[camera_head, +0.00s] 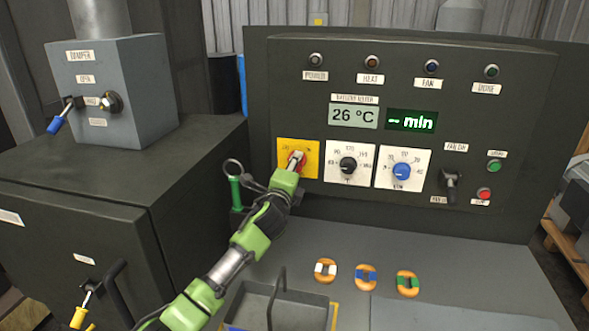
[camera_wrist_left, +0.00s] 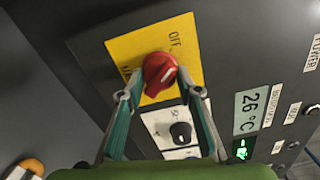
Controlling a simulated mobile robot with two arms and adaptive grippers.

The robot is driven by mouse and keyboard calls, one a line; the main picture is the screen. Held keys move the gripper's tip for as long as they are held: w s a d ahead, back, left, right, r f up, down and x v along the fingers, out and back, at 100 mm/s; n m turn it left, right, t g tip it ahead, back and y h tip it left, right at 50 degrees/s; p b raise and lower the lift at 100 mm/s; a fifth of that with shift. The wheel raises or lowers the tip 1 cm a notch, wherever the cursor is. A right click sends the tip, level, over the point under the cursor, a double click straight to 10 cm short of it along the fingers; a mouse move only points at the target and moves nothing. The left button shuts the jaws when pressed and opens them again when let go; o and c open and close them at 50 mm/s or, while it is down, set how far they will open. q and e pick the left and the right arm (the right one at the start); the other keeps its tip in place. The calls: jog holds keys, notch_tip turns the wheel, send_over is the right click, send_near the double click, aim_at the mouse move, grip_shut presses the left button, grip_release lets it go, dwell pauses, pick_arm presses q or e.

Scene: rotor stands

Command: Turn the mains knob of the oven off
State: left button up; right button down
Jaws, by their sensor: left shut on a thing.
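The red mains knob (camera_wrist_left: 160,72) sits on a yellow plate (camera_wrist_left: 130,47) on the oven's dark control panel. In the left wrist view the plate's OFF label (camera_wrist_left: 175,39) is just above the knob, and another label at the plate's lower left is partly hidden. A pale mark shows on the knob's face; I cannot tell exactly which way it points. My left gripper (camera_wrist_left: 160,93) has one finger on each side of the knob and is shut on it. In the head view my left gripper (camera_head: 294,162) covers part of the knob. My right gripper is not in view.
A black knob (camera_head: 348,164) and a blue knob (camera_head: 402,171) sit right of the yellow plate. The display (camera_head: 353,116) reads 26 °C. A dark tray (camera_head: 300,310) and several coloured rings stand on the bench below.

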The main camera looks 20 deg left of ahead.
pick_arm(q)
jog(key=shift+n, duration=0.6)
jog(key=o, duration=1.1)
jog(key=s+d, duration=0.1)
jog(key=s, duration=1.1)
jog(key=shift+d, duration=0.2)
